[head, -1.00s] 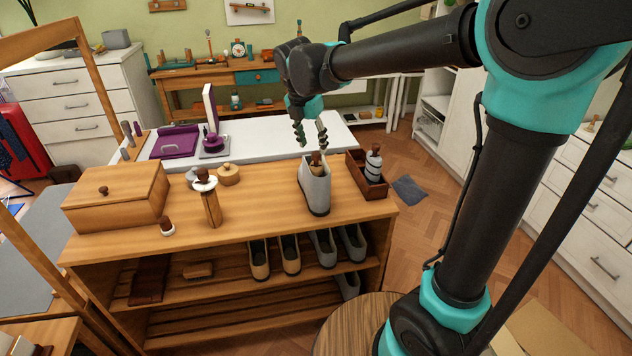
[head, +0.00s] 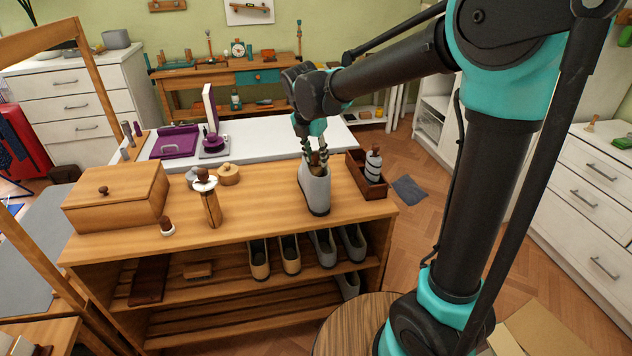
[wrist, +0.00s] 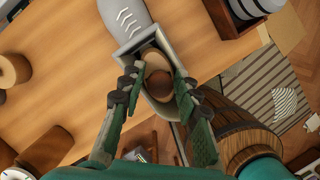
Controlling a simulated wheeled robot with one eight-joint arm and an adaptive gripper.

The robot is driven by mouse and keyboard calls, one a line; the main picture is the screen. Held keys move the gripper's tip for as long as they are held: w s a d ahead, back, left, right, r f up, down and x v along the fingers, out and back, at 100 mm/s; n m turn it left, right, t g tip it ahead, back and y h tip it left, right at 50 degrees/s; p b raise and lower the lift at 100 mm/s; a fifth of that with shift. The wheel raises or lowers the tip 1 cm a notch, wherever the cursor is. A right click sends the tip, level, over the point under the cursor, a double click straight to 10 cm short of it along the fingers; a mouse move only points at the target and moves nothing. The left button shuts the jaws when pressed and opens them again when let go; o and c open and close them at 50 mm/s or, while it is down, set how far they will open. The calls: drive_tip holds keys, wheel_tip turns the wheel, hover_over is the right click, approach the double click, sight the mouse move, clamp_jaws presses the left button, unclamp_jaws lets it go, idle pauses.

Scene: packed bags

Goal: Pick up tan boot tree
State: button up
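The tan boot tree (wrist: 151,62) with a round brown knob stands in the opening of a grey boot (head: 316,190) on the wooden bench top. The boot also shows in the wrist view (wrist: 124,16), its toe at the top. My gripper (head: 315,157) points down just above the boot's opening. In the wrist view its green fingers (wrist: 158,84) are apart, one on each side of the brown knob, with gaps visible. In the head view the fingers partly hide the boot tree.
A dark wooden tray (head: 366,178) with a grey-and-white bottle stands close right of the boot. A tan post (head: 209,203) with a white collar, a round wooden box (head: 228,174) and a lidded wooden box (head: 117,196) stand left. Bench top between is clear.

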clamp_jaws()
drive_tip(key=shift+r, duration=0.1)
